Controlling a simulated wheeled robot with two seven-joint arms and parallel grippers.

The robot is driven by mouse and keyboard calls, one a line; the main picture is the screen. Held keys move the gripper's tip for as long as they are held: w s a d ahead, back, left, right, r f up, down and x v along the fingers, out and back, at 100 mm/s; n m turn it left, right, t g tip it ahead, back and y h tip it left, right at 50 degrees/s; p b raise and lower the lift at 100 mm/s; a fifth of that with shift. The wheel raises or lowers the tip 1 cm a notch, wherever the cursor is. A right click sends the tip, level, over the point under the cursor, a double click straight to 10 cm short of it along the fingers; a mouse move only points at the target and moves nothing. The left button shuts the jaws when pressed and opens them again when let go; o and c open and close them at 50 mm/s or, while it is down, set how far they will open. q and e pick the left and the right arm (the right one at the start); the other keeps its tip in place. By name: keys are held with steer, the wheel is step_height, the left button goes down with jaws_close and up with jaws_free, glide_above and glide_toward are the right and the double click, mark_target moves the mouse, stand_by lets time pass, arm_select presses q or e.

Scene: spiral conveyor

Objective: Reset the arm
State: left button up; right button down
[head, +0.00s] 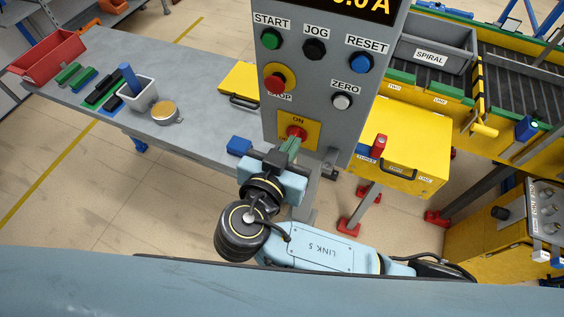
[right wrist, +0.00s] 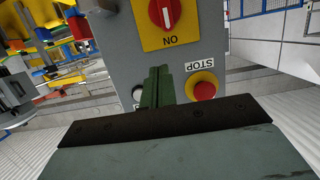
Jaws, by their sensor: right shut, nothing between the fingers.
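My right gripper (head: 291,147) is in front of the lower part of a grey control panel (head: 325,95), just below the red rotary switch (head: 296,132) on its yellow ON plate. Its green fingers are shut together and empty, and they also show in the right wrist view (right wrist: 157,86). There the panel appears upside down, with the red switch (right wrist: 165,12) above the fingertips and the red STOP button (right wrist: 204,89) to their right. I cannot tell whether the fingertips touch the panel. My left gripper is not in view.
The panel also carries green START (head: 271,39), black JOG (head: 314,48), blue RESET (head: 360,63) and white ZERO (head: 342,101) buttons. A grey table (head: 190,85) stands left, with a white bin (head: 138,95). Yellow boxes (head: 405,150) and a conveyor (head: 500,75) stand right.

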steer(key=shift+b+v, duration=0.4)
steer(key=shift+v, duration=1.75)
steer(key=w+d+f+n+g+y+b, duration=0.1)
steer(key=w+d+f+n+g+b, duration=0.15)
steer(key=f, duration=0.95)
steer(key=w+d+f+n+g+b, duration=0.15)
steer(key=f+n, duration=0.25)
steer(key=f, duration=0.8)
steer(key=s+d+f+n+g+y+b, duration=0.1)
steer(key=s+d+f+g+b, duration=0.15)
steer(key=f, duration=0.65)
steer(key=s+d+f+n+g+b, duration=0.1)
steer(key=s+d+f+g, duration=0.15)
steer(key=f, duration=0.65)
steer(key=s+d+f+g+y+b, duration=0.1)
steer(key=s+d+f+g+b, duration=0.1)
steer(key=s+d+f, duration=0.45)
steer(key=s+d+f+g+y+b, duration=0.15)
steer(key=s+d+f, duration=0.25)
steer(key=s+f, duration=0.55)
steer(key=s+d+f+m+b, duration=0.2)
steer(key=s+d+f, duration=0.6)
steer(key=s, duration=0.4)
steer(key=shift+s+f+g+b, duration=0.35)
steer(key=shift+f+g+b, duration=0.1)
steer(key=shift+f+b, duration=0.4)
steer(key=shift+m, duration=0.25)
